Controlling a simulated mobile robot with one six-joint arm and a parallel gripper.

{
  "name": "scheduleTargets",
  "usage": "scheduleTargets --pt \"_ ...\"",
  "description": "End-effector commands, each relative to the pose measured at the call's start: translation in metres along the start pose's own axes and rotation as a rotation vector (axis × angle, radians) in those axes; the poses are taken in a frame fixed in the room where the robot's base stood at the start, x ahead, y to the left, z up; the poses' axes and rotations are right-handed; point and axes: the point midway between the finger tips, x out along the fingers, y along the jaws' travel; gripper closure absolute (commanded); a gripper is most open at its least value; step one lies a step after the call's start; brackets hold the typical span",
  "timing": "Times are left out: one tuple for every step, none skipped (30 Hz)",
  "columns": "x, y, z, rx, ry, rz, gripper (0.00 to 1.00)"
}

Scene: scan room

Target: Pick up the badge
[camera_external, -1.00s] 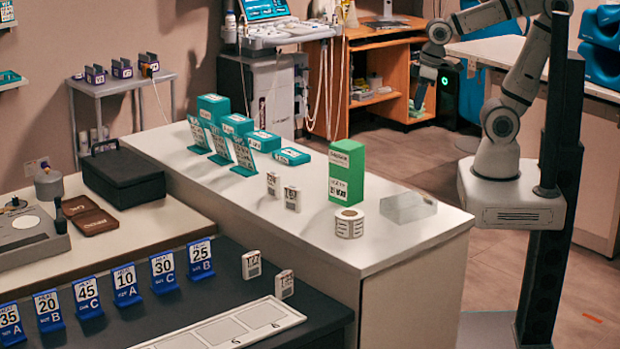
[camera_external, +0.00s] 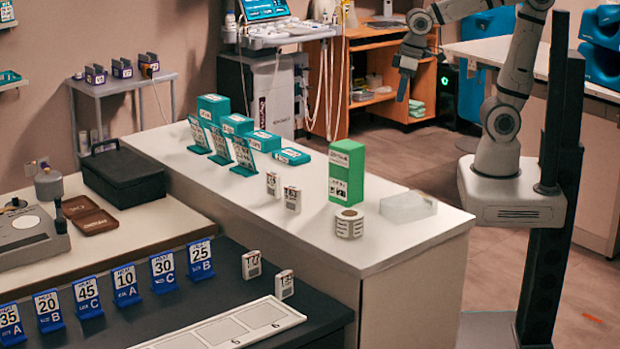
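Small white badge-like tags with black print stand in two pairs. One pair, a left tag (camera_external: 273,184) and a right tag (camera_external: 292,199), stands upright on the white counter. The other pair, a left tag (camera_external: 251,264) and a right tag (camera_external: 284,284), stands on the dark lower table. I cannot tell which one the task means. My gripper (camera_external: 402,97) hangs in the air beyond the counter's far right side, pointing down, in front of the wooden desk. It is away from all the tags. Its fingers look side-on, so their opening is unclear.
On the counter (camera_external: 400,249) stand a green box (camera_external: 346,180), a label roll (camera_external: 349,223), a clear tray (camera_external: 408,208) and several teal boxes and sign holders. Blue numbered stands (camera_external: 163,271) line the dark table, behind a white numbered strip (camera_external: 220,328). The counter's front right is clear.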

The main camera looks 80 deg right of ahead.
Motion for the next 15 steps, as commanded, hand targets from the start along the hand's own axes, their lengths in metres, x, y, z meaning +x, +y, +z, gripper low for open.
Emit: scheduleTargets --pt "-0.004 -0.013 -0.023 0.016 -0.016 -0.004 0.62" --pt "-0.005 -0.02 -0.035 0.032 -0.024 -0.005 0.62" --pt "-0.005 -0.03 -0.052 0.053 -0.033 -0.007 0.62" --pt "-0.005 -0.039 -0.064 0.068 -0.04 -0.008 0.62" --pt "-0.005 -0.047 -0.075 0.084 -0.048 -0.009 0.62" --pt "-0.003 -0.059 -0.09 0.105 -0.058 -0.009 0.62" --pt "-0.002 -0.069 -0.101 0.121 -0.065 -0.009 0.62" --pt "0.0 -0.079 -0.112 0.136 -0.071 -0.009 0.62" --pt "0.004 -0.092 -0.125 0.158 -0.082 -0.007 0.62" --pt "0.007 -0.102 -0.134 0.173 -0.089 -0.006 0.62" --pt "0.011 -0.113 -0.144 0.189 -0.095 -0.005 0.62" --pt "0.016 -0.128 -0.155 0.209 -0.105 -0.003 0.62" --pt "0.021 -0.139 -0.163 0.224 -0.113 0.0 0.62" --pt "0.025 -0.15 -0.171 0.239 -0.119 0.002 0.62" --pt "0.032 -0.166 -0.181 0.259 -0.127 0.005 0.62"
